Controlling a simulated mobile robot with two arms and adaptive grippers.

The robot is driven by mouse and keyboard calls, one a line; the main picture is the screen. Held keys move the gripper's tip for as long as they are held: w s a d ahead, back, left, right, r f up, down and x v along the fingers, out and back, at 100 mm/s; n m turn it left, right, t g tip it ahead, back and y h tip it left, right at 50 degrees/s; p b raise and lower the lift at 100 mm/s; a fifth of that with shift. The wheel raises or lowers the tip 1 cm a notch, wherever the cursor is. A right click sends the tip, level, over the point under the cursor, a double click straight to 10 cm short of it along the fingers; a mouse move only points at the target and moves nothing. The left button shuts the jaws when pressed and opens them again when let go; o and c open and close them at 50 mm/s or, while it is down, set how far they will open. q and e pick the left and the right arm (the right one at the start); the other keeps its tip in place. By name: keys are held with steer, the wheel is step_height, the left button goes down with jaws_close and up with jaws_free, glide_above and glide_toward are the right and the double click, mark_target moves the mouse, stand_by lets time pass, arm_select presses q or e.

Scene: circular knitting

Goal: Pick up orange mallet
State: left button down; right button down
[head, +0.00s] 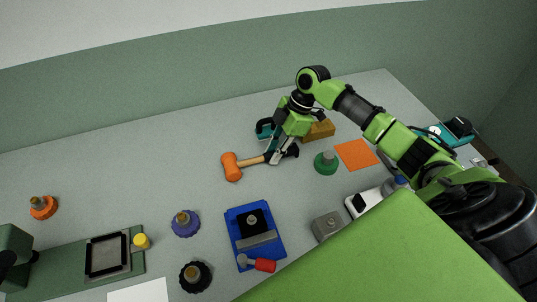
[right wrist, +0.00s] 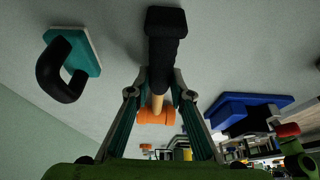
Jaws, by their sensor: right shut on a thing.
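The orange mallet (head: 231,167) has an orange head, a wooden handle and a black grip. In the head view it is at the middle of the table, head to the left and grip to the right. My right gripper (head: 277,156) is shut on its handle near the black grip, partly covering it. In the right wrist view the fingers (right wrist: 160,90) lie on both sides of the handle, with the black grip (right wrist: 165,50) above and the orange head (right wrist: 156,117) below. I cannot tell whether the mallet touches the table. My left gripper is not in view.
A teal block with a black handle (head: 264,128) and a yellow-brown block (head: 319,130) stand close behind the gripper. A green knob (head: 326,163) and an orange square (head: 356,154) lie to the right. A blue tray (head: 278,246) is nearer. Table left of the mallet is clear.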

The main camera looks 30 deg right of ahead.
steer(key=shift+w+r, duration=0.1)
steer(key=shift+r, duration=0.3)
steer(key=s+a+r+b, duration=0.2)
steer(key=s+r+b, duration=0.2)
steer(key=s+r, duration=0.8)
steer(key=shift+s+a+b, duration=0.35)
steer(key=shift+s+b, duration=0.05)
steer(key=shift+s, duration=0.55)
